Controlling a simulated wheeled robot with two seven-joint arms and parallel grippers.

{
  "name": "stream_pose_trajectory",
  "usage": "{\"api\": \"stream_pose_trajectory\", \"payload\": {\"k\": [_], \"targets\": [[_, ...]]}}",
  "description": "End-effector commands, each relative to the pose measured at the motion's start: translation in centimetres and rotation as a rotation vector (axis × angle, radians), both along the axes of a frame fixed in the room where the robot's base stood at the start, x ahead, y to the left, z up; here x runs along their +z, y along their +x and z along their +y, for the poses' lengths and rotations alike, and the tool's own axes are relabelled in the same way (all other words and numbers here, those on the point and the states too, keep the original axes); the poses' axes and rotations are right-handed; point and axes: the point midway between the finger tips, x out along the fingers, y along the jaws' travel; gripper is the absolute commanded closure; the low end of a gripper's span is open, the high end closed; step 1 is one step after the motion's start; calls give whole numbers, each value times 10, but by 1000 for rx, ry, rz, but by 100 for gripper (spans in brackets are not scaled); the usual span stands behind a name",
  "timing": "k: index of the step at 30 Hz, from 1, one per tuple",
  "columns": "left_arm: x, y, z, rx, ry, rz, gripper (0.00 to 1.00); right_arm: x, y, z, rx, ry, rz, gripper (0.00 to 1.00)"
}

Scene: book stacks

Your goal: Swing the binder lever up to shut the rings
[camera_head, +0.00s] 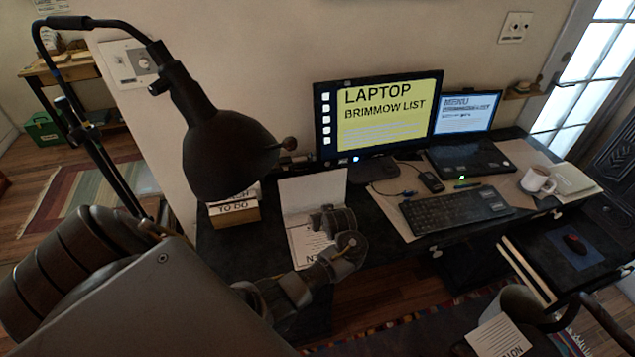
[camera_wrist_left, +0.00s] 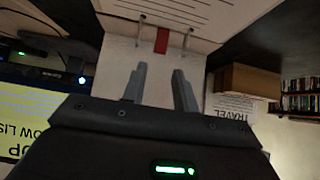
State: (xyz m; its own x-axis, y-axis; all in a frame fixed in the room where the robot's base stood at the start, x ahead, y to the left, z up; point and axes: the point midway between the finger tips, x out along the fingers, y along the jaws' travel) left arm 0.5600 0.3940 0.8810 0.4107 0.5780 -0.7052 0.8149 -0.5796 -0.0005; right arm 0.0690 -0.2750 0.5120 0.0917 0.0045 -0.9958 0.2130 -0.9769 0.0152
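An open binder lies on the dark desk, its white cover (camera_head: 312,192) raised at the back and a printed page (camera_head: 308,245) in front. In the left wrist view its white inside (camera_wrist_left: 135,55) shows two thin metal ring posts (camera_wrist_left: 140,28) and a red tab (camera_wrist_left: 162,40) between them, seemingly the lever. Whether the rings meet is unclear. My left gripper (camera_wrist_left: 158,82) has its fingers apart with nothing between them, just short of the red tab in that picture. In the head view the gripper (camera_head: 335,222) covers part of the binder.
A black desk lamp (camera_head: 228,155) hangs left of the binder, close to my left arm. A tan box (camera_head: 235,213) marked TO DO stands beside the binder. A monitor (camera_head: 380,115), keyboard (camera_head: 455,210), laptop (camera_head: 468,155) and white mug (camera_head: 537,181) stand to the right.

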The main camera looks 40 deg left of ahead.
Motion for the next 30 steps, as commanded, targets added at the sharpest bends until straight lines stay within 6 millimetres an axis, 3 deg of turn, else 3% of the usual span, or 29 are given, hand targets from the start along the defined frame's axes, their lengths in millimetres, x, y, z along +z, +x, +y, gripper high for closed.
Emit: {"api": "stream_pose_trajectory", "payload": {"k": [15, 29, 30], "targets": [[-62, 34, 51, 1, 0, 3, 71, -18, 0, 0, 0, 0, 0, 71], [-70, 41, 56, -3, -3, 1, 71, -19, 0, 0, -1, 0, 0, 71], [-70, 41, 56, -3, -3, 1, 76, -19, 0, 0, -1, 0, 0, 71]]}}
